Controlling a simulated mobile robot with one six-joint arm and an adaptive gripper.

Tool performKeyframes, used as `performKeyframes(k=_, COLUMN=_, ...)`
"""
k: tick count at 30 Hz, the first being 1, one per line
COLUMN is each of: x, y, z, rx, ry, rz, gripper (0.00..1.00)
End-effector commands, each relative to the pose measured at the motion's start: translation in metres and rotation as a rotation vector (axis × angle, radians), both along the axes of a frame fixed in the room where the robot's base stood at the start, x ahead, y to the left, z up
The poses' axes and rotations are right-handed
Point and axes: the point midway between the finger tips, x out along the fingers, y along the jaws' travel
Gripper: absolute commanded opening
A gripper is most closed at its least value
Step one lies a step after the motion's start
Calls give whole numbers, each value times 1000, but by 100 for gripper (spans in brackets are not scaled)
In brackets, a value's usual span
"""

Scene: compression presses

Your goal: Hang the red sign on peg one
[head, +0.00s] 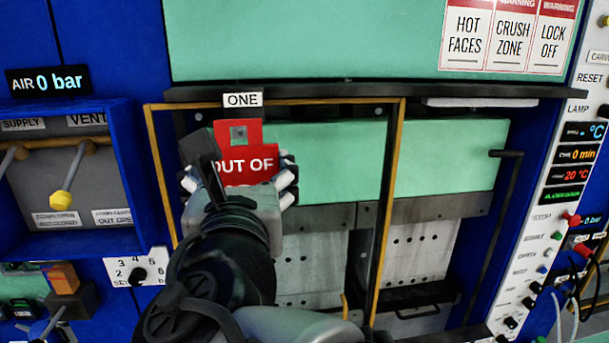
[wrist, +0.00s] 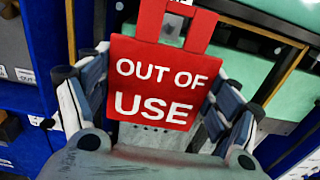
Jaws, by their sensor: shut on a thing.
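The red sign (head: 250,165) reads "OUT OF" in the head view and "OUT OF USE" in the wrist view (wrist: 168,85). My gripper (head: 240,178) is shut on it, with fingers at its left and right edges; the gripper also shows in the wrist view (wrist: 160,98). The sign's strap rises above the plate around a square opening. The white label "ONE" (head: 242,100) is on the dark rail just above the strap. A small dark spot shows through the opening; I cannot tell whether it is the peg or whether the strap touches it.
A yellow-edged frame (head: 398,150) surrounds the press opening behind the sign. A blue valve box (head: 70,245) with a yellow-knobbed lever stands at the left. A control panel (head: 570,180) with displays stands at the right. Warning signs (head: 510,35) are at the upper right.

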Motion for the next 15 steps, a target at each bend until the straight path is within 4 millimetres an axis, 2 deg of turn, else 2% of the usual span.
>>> performKeyframes(k=15, x=31, y=7, z=-2, rx=-1, ry=-1, rz=-1, gripper=58)
